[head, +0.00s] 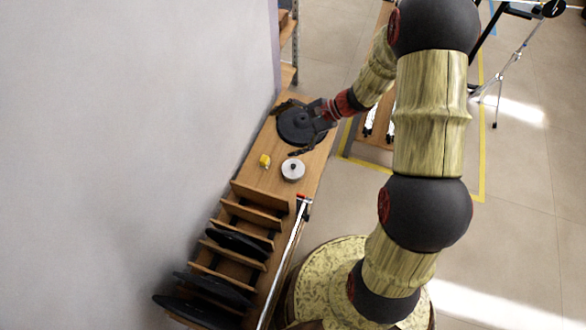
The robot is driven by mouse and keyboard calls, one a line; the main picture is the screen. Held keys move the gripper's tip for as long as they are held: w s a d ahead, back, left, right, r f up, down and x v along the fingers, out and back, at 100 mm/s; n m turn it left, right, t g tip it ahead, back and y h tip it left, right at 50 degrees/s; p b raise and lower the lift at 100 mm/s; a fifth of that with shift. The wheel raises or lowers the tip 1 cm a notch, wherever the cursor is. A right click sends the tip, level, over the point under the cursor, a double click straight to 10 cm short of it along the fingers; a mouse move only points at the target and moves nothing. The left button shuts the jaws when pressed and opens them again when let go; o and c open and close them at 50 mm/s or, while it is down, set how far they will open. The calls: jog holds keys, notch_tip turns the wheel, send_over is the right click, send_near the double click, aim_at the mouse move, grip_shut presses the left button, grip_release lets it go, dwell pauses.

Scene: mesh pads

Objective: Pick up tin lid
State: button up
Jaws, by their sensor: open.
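A small round silver-grey piece with a dark knob (293,170), which looks like the tin lid, lies on the narrow wooden bench (315,170). My gripper (322,112) is farther up the bench, apart from this piece. It is open, at the right edge of a larger dark round object (298,126). The gripper's fingers are small and partly lost against the dark object; I cannot tell whether they touch it.
A small yellow item (265,160) lies left of the silver piece. A wooden rack (258,216) with dark discs (237,243) fills the near part of the bench. A long pale bar with a red end (286,256) runs along its right side. A wall stands left.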

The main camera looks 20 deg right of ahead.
jog(key=w+d+f+m+t, duration=0.2)
jog(key=f+m, duration=0.2)
jog(key=f, duration=0.5)
jog(key=w+d+f+m+t, duration=0.1)
jog(key=d+f+m+t, duration=0.2)
jog(key=f, duration=0.5)
jog(key=m+t+h, duration=0.2)
jog(key=m, duration=0.4)
send_near(296, 167)
jog(key=w+a, duration=0.2)
jog(key=a, duration=0.1)
jog(key=shift+a+f+m, duration=0.2)
jog(key=shift+f+m, duration=0.1)
jog(key=shift+f, duration=0.3)
jog(key=shift+w+a+f, duration=0.2)
jog(key=shift+f, duration=0.05)
jog(key=x, duration=0.2)
jog(key=b+x, duration=0.1)
jog(key=x, duration=0.1)
jog(key=b+x, duration=0.1)
jog(key=x, duration=0.1)
jog(key=shift+w+d+f, duration=0.1)
jog(key=shift+w+f, duration=0.15)
jog(key=shift+w, duration=0.25)
jog(key=shift+r, duration=0.1)
jog(key=shift+c, duration=1.1)
jog(key=c, duration=1)
